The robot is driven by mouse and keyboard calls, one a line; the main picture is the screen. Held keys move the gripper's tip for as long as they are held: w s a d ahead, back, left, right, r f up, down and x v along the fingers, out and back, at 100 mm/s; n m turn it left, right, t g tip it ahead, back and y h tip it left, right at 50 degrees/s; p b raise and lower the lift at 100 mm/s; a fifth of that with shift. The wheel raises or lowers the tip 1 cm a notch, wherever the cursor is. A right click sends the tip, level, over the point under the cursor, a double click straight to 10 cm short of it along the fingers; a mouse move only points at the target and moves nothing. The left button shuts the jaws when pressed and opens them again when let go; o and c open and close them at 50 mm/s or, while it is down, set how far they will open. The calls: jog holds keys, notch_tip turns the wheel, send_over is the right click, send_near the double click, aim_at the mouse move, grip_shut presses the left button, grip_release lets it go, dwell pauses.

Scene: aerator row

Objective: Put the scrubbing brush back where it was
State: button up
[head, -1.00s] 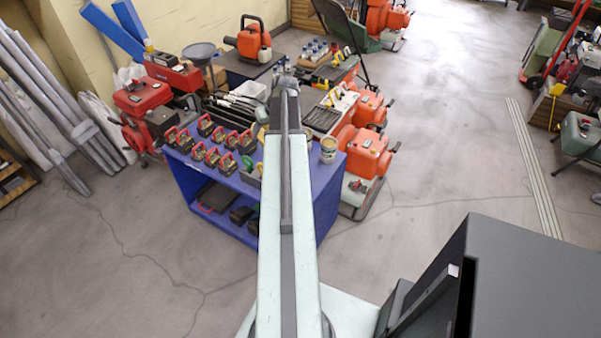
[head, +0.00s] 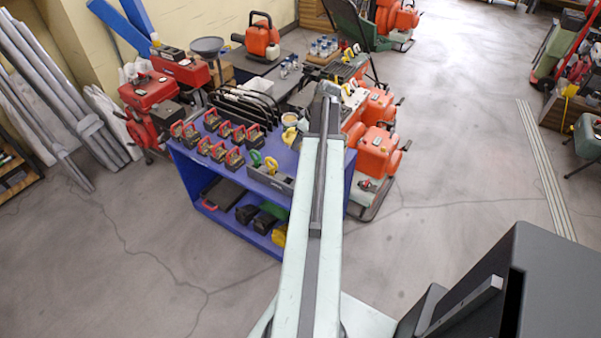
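I cannot pick out a scrubbing brush in the head view; if it is here, it is hidden or too small to tell. My pale green arm reaches up the middle of the picture and over the right part of a blue cart (head: 187,165). The arm's dark far end is above the cart's back right area. My gripper is hidden beyond that end, so its fingers and anything in them do not show. On the cart top, a small round tub (head: 290,118) and a yellow-and-white item (head: 289,135) stand just left of my arm.
Several red-handled blocks (head: 219,152) stand in rows on the cart, with a grey tray (head: 270,178) at its front edge. Orange machines (head: 376,150) stand right of the cart. A dark box (head: 545,285) fills the lower right. Open floor lies left and right.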

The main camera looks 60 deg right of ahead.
notch_tip(320, 180, down, 10)
jog(key=b, duration=1)
jog(key=shift+f, duration=0.2)
jog(key=shift+r, duration=0.25)
jog(key=shift+f, duration=0.2)
jog(key=o, duration=1.2)
jog(key=shift+r, duration=0.1)
